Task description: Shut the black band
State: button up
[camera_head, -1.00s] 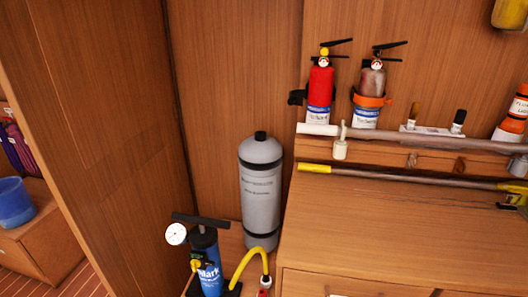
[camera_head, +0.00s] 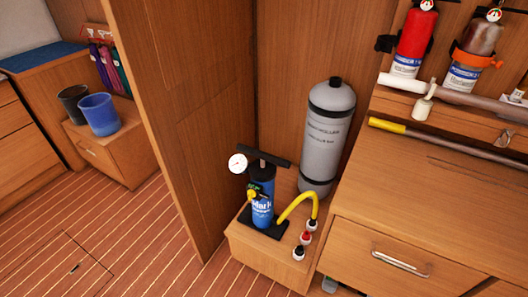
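The black band (camera_head: 388,43) shows in the head view near the top right, at the left side of the red fire extinguisher (camera_head: 416,36) on the wall. A part of it sticks out to the left of the extinguisher. I cannot tell from this distance whether its ends meet. The top of the red extinguisher is cut off by the picture edge. Beside it, an orange band (camera_head: 474,59) goes around a second, grey-brown extinguisher (camera_head: 482,38). My gripper is not in view.
A grey tank (camera_head: 326,140) and a blue pump (camera_head: 261,200) with a yellow hose stand on a low wooden box. A wooden cabinet (camera_head: 440,190) with a drawer is below the extinguishers. A wooden partition (camera_head: 190,110) stands left of centre. The striped floor (camera_head: 120,235) is open at left.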

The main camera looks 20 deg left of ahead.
aim_at(385, 44)
jog(key=i+j+u, duration=0.25)
jog(key=i+j, duration=0.55)
jog(key=i, duration=0.05)
